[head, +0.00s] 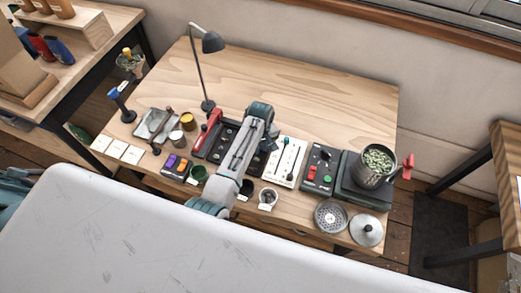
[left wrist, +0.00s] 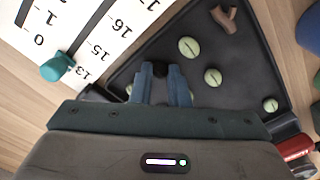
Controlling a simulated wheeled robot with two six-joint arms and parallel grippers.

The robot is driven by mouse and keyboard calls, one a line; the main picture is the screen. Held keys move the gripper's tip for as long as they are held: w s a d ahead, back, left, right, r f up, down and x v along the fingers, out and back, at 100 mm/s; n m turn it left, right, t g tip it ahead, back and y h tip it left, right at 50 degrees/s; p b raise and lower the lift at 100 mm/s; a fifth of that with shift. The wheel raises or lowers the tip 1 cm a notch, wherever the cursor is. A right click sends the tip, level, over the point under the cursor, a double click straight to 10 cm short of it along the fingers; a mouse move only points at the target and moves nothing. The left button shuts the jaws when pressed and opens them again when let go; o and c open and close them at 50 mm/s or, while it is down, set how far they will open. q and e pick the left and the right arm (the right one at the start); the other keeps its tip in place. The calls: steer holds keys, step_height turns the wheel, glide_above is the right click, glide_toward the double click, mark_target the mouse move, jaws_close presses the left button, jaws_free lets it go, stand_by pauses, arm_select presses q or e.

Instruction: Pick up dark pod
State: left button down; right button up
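The dark pod (left wrist: 160,69) is a small black round piece, in the left wrist view between the fingertips of my left gripper (left wrist: 161,73). The blue fingers are close together, and the pod fills the narrow gap at their tips. The pod is over or in a black tray (left wrist: 240,55); whether it is lifted is unclear. Pale green pods (left wrist: 188,47) and a brown forked twig (left wrist: 225,18) lie in the tray. In the head view my left arm reaches across the table and hides its fingers, the pod and part of the tray (head: 226,136). My right gripper is not in view.
A white scale board (head: 288,160) with a teal slider knob (left wrist: 57,67) stands beside the tray. A red-handled thing (head: 208,130) is at the other side. A can of green beans (head: 372,166) and a lamp (head: 205,70) stand on the table. The table's back is clear.

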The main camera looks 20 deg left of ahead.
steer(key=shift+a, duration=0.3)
